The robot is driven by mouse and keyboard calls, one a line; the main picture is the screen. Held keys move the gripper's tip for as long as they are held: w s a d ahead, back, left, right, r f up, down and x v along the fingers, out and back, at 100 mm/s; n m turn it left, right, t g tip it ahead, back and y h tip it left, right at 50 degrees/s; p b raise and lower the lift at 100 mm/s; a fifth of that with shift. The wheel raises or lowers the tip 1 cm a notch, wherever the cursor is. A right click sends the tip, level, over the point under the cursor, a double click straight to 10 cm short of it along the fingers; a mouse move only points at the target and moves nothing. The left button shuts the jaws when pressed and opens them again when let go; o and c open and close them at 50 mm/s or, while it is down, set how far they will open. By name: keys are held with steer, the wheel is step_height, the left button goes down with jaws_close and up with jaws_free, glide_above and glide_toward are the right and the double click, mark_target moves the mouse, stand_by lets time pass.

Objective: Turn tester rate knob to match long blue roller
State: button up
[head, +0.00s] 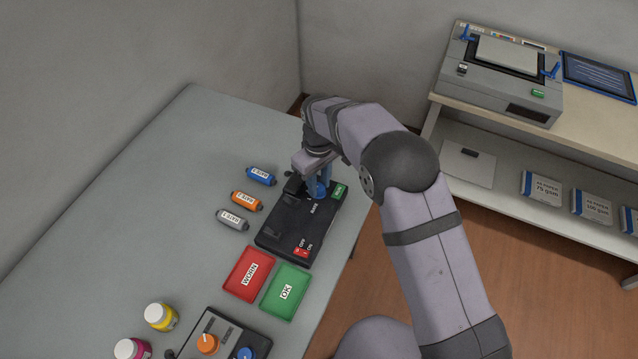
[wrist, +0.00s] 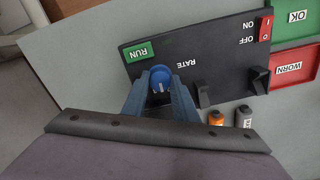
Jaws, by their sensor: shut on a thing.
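The black tester (head: 290,232) lies on the grey table, with a green RUN button, a RATE label and a red ON/OFF switch (wrist: 265,28). Its blue rate knob (wrist: 160,75) has a white pointer mark directed down in the wrist view. My gripper (head: 319,187) is over the tester's far end, its blue fingers shut on the knob from both sides; the fingers also show in the wrist view (wrist: 160,92). The blue roller (head: 260,176) lies left of the tester, above an orange roller (head: 246,201) and a grey roller (head: 232,219). The blue roller is not visible in the wrist view.
A red WORN tray (head: 249,273) and a green OK tray (head: 286,292) lie in front of the tester. A second device (head: 225,335) with orange and blue knobs and two bottles (head: 160,316) are nearer. A printer (head: 505,75) stands on a side shelf.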

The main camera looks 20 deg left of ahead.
mark_target(319, 187)
steer(key=m+b, duration=0.1)
steer(key=m, duration=0.4)
steer(key=shift+m, duration=0.3)
steer(key=shift+a+r, duration=0.1)
stand_by(0.3)
steer(key=o, duration=1.1)
steer(key=shift+c, duration=0.2)
steer(key=shift+r+b, duration=1.2)
steer(key=shift+r, duration=2.45)
